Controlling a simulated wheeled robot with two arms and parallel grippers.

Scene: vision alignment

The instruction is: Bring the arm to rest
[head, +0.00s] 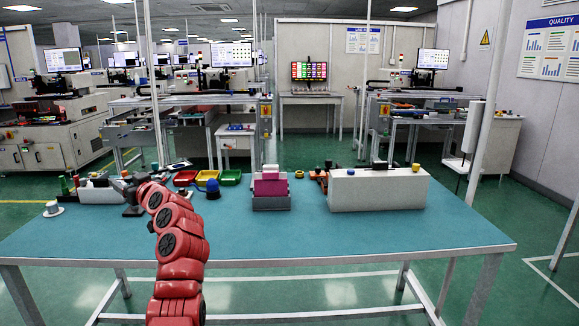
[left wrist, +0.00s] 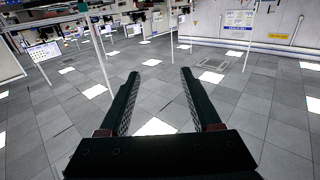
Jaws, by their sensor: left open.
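My left arm (head: 181,260), red and jointed, rises from the bottom of the head view over the left part of the blue-green table (head: 330,235). Its dark left gripper (head: 127,188) is at the arm's far end, small and partly hidden behind the red wrist. In the left wrist view the left gripper (left wrist: 160,75) has its two black fingers spread apart with nothing between them. That view faces a grey panelled surface with bright squares, which looks like the ceiling. My right gripper is in neither view.
Red, yellow and green bins (head: 207,178), a blue round-topped object (head: 212,189), a pink-and-grey block stack (head: 271,190) and a white box (head: 377,189) stand along the table's back. A white cup-like object (head: 53,208) is at the left. The table's front and right are clear.

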